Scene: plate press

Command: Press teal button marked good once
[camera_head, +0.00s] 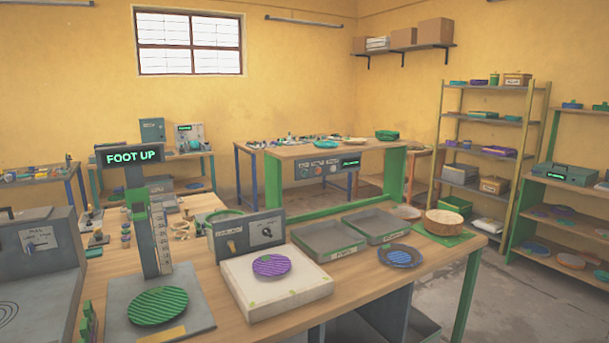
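I cannot make out a teal button marked good in this view; any such label is too small to read or hidden. A gauge stand (156,230) with a lit green display (133,155) reading "FOOT UP" stands at the left of the wooden bench (221,316). A green striped plate (159,306) lies on its base. A control box (245,238) with a knob and a dial stands behind a white block (277,295), which carries a purple plate (272,265). Neither of my grippers is in view.
Two grey trays (328,241) with labels sit right of the control box. A grey machine (40,247) stands far left. Bare floor lies beyond the bench's right end.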

